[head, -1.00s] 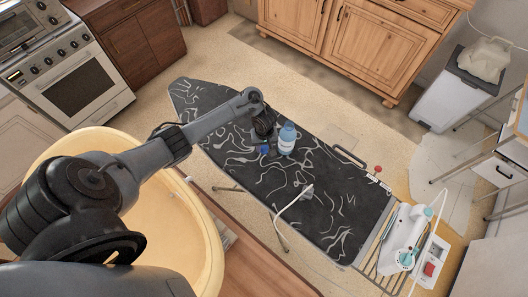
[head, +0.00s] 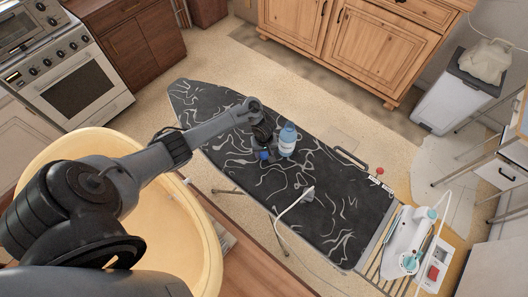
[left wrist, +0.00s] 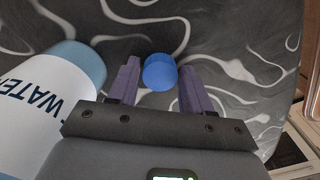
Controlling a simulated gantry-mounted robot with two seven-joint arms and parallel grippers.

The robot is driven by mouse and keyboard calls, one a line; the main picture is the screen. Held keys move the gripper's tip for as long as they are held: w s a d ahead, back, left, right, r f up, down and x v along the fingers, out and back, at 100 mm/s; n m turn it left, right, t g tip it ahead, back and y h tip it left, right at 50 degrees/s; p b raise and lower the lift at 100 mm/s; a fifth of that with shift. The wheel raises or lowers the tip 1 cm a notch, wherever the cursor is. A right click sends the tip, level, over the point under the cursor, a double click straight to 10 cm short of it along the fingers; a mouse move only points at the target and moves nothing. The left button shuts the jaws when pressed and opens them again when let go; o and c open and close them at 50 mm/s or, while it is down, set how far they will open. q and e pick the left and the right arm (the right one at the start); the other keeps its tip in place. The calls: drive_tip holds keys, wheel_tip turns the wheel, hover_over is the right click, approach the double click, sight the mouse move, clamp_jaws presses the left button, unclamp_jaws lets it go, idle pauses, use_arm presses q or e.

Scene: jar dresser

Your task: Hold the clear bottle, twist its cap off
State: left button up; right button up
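A water bottle (head: 287,140) with a white label and light blue ends stands on the black patterned ironing board (head: 320,215). In the left wrist view the bottle (left wrist: 50,105) fills the left side, beside the fingers and not between them. A small blue cap (head: 263,155) is left of the bottle in the head view. I cannot make out any clear body under the cap. My right gripper is not in view.
An iron (head: 410,238) and its rack are at the right end of the board. A pale cord end (head: 306,193) lies on the board's middle. A yellow tub (head: 205,262) is under my left arm. The board's far left end is clear.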

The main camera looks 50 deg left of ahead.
use_arm(q)
drive_tip(key=shift+o, duration=0.9)
